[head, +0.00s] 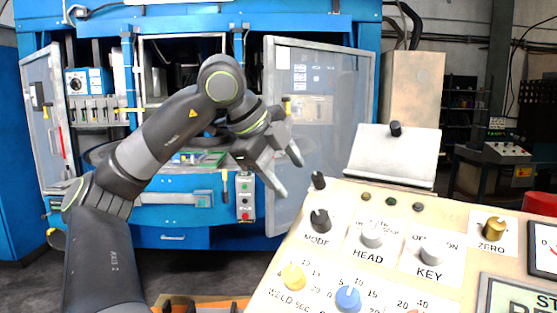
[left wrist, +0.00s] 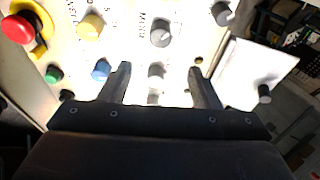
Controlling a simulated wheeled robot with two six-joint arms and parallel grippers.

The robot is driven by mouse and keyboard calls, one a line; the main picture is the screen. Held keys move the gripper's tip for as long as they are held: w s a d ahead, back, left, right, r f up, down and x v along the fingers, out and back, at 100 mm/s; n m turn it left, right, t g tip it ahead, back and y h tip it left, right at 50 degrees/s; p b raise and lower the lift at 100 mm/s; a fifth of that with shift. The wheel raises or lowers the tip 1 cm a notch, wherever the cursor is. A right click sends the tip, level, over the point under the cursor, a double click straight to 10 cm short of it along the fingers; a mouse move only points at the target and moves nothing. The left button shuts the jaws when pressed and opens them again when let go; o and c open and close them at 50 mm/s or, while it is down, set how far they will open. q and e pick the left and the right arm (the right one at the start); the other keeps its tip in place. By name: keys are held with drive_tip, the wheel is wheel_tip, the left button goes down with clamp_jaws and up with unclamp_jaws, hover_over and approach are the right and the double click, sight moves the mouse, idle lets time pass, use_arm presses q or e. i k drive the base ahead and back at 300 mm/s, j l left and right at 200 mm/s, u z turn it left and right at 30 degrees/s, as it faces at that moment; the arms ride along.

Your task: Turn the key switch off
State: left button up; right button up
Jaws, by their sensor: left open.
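The key switch (head: 434,248) is a grey knob above the word KEY, on the right part of the cream control panel (head: 340,215) in the head view. Its label reads OFF and ON, partly covered by the knob; I cannot tell exactly where it points. My left gripper (head: 290,175) is open and empty, left of the panel's upper left corner and well away from the key switch. In the left wrist view my left gripper's fingers (left wrist: 160,82) are spread before the panel's knobs. I cannot tell which knob there is the key switch. My right gripper is not in view.
Beside the key switch are the grey HEAD knob (head: 372,235), dark MODE knob (head: 320,220) and brass ZERO knob (head: 493,228). Yellow (head: 294,276) and blue (head: 348,298) dials sit below. A white sloping plate (head: 393,155) stands behind the panel. A blue machine (head: 180,240) stands farther back.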

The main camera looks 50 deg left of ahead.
sight(434, 248)
drive_tip(key=k+j, duration=0.8)
drive_tip(key=j, duration=0.15)
drive_tip(key=k+j, duration=0.75)
drive_tip(key=j, duration=0.2)
